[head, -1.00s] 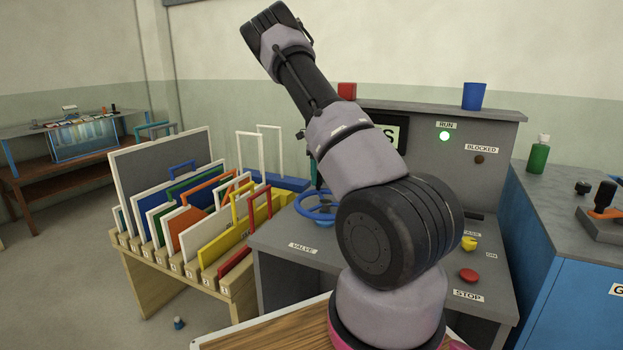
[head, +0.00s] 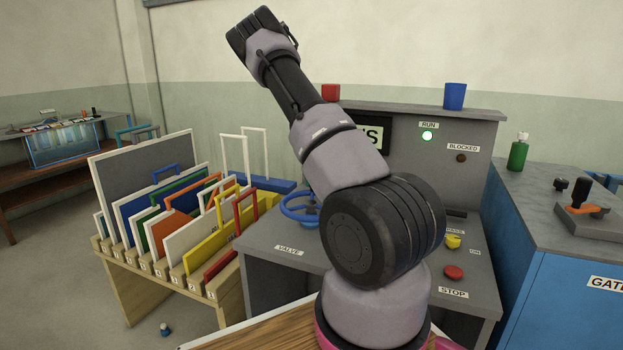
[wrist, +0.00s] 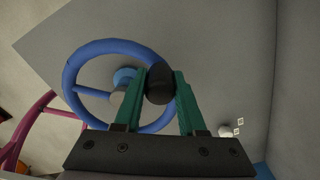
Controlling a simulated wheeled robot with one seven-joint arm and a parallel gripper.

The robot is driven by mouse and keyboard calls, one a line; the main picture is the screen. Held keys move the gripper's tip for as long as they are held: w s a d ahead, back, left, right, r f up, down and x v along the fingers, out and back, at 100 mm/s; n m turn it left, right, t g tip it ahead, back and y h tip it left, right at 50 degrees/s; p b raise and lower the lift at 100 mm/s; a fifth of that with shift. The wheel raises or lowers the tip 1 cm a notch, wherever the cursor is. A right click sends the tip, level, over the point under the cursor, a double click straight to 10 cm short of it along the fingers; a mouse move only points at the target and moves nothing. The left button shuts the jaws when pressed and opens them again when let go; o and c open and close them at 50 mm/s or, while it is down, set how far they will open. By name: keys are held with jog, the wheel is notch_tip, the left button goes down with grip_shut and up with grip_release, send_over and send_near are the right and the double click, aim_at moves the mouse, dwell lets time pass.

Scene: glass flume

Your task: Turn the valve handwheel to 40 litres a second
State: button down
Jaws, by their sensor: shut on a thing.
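The blue valve handwheel (head: 301,207) stands on the grey console beside the VALVE label (head: 289,250); my arm hides its right part in the head view. In the wrist view the handwheel (wrist: 69,75) shows its round rim, a spoke and hub. My gripper (wrist: 160,88) has two green fingers closed on a dark rounded knob (wrist: 160,84) at the wheel's right side. In the head view the gripper is hidden behind my arm. The display (head: 374,135) is mostly covered by my arm, with only a letter or two showing, so no flow figure is readable.
The console (head: 275,262) carries a red STOP button (head: 453,272), a yellow knob (head: 453,241) and a lit RUN lamp (head: 427,136). A rack of coloured panels (head: 165,284) stands close on the left. A blue cabinet (head: 555,290) stands on the right.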

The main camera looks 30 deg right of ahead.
jog(key=shift+d, duration=0.1)
jog(key=c, duration=0.5)
grip_release()
notch_tip(320, 180, up, 10)
jog(key=shift+r, duration=0.4)
